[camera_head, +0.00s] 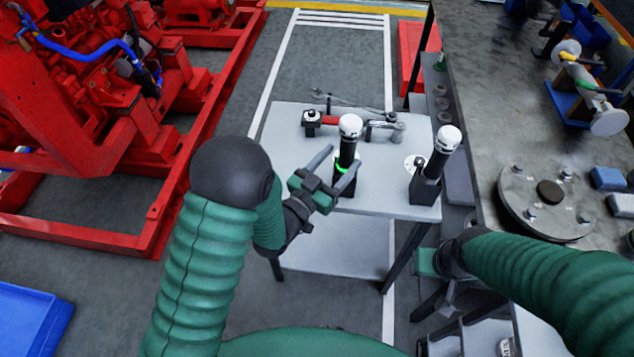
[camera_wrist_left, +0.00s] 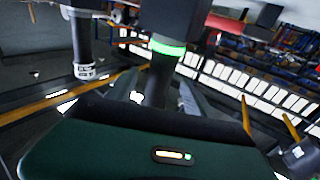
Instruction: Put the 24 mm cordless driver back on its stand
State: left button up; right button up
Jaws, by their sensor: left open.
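Two black cordless drivers with white upper ends show in the head view. The left driver (camera_head: 346,148) has a lit green ring, which also shows in the left wrist view (camera_wrist_left: 167,48). The right driver (camera_head: 439,151) leans slightly in a black stand (camera_head: 425,189) near the table's right edge. I cannot read which is the 24 mm one. My left gripper (camera_head: 341,163) is open, its fingers around the left driver near the ring; contact is unclear.
The small grey table (camera_head: 290,130) also bears a red-handled wrench (camera_head: 345,121) and other tools at its back. A workbench (camera_head: 480,100) with a round bolted flange (camera_head: 547,202) stands to the right. A red engine frame (camera_head: 150,200) is on the left.

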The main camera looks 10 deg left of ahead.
pick_arm(q)
jog(key=p+v, duration=0.3)
jog(key=v, duration=0.9)
jog(key=shift+f, duration=0.1)
